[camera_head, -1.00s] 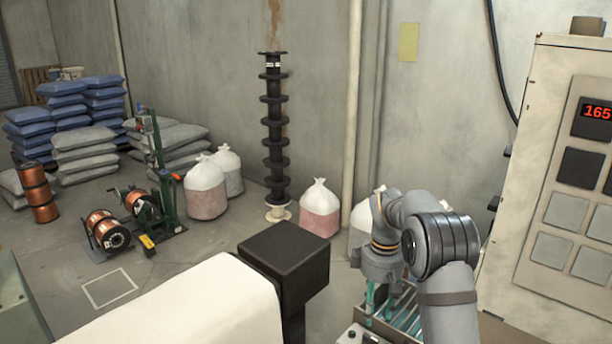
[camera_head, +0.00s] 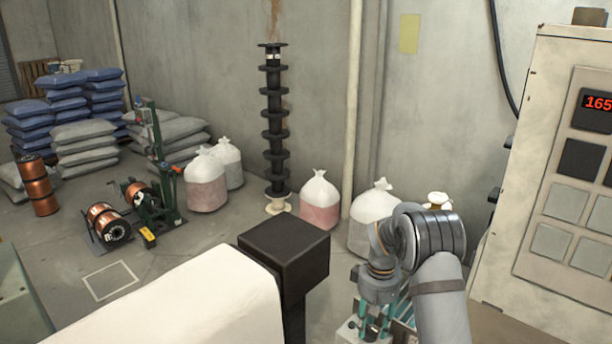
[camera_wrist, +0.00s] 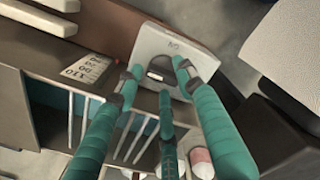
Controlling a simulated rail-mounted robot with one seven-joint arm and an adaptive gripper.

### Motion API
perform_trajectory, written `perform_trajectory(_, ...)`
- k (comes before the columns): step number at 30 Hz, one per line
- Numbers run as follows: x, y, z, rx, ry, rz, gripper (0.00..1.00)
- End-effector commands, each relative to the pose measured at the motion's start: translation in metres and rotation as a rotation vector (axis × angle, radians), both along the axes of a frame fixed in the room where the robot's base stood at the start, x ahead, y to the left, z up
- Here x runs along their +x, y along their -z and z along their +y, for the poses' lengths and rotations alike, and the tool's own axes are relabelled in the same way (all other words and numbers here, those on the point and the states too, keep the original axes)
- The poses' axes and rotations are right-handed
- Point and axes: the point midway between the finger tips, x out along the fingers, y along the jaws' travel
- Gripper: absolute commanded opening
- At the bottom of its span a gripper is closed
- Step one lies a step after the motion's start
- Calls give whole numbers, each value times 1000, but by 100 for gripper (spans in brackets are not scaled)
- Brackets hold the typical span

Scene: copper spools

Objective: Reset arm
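My gripper (camera_head: 374,322) points down at the end of my grey arm, near the lower edge of the head view. In the wrist view its teal fingers (camera_wrist: 157,80) are spread with gaps between the tips, and I see nothing held. Their tips lie in front of a light grey box (camera_wrist: 172,45) with a dark slot. Whether they touch it I cannot tell. Copper spools (camera_head: 37,186) stand stacked at the far left. Another copper spool (camera_head: 108,223) sits on a stand on the floor.
A control cabinet (camera_head: 535,150) with a red display stands close on the right. A black post (camera_head: 285,250) is left of my arm. A slatted rack (camera_wrist: 135,130) lies below the fingers. White sacks (camera_head: 320,200) line the wall.

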Motion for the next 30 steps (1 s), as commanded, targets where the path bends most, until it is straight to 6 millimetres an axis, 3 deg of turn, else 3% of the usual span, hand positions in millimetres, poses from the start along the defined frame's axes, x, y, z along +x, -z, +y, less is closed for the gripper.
perform_trajectory(15, -3, -1, 0, 0, 599, 1, 38)
perform_trajectory(30, -3, 0, 0, 1, 708, 0, 38)
